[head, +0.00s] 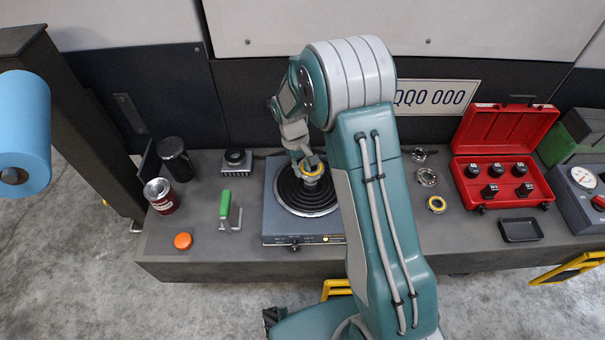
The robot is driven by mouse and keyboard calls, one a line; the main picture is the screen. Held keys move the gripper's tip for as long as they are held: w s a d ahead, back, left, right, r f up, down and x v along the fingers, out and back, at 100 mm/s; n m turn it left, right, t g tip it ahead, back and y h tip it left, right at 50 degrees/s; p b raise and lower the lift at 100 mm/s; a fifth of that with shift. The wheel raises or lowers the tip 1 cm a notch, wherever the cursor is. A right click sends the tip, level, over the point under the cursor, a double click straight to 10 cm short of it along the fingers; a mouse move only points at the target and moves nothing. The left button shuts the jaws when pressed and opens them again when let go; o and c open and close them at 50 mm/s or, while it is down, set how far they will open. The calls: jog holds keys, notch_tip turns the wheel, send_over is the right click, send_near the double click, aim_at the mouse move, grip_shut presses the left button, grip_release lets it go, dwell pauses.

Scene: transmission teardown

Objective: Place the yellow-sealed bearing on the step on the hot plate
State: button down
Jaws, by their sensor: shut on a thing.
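The hot plate (281,227) is a grey-blue box with a dark ringed round heating surface, in the middle of the bench. My gripper (309,168) is over the back part of the heating surface, shut on a yellow-sealed bearing (313,177). The bearing shows as a small metal ring with a yellow band. Whether it touches the plate I cannot tell. No separate step is distinguishable on the plate. My arm hides the plate's right side.
A green-handled tool (225,205), orange cap (183,241), red-labelled can (161,196) and black cup (175,158) stand left. Metal rings (427,177), an open red case (503,190), a black tray (520,230) and a gauge box (583,178) are right.

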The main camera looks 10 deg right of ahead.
aim_at(303, 175)
jog(key=f, duration=0.2)
jog(key=shift+a+f, duration=0.35)
jog(key=shift+f, duration=0.2)
jog(key=shift+d, duration=0.35)
jog(key=shift+d+f, duration=0.1)
jog(key=shift+f, duration=0.05)
jog(key=shift+a+f, duration=0.3)
jog(key=shift+f, duration=0.15)
jog(key=c, duration=0.6)
grip_release()
jog(key=shift+d, duration=0.15)
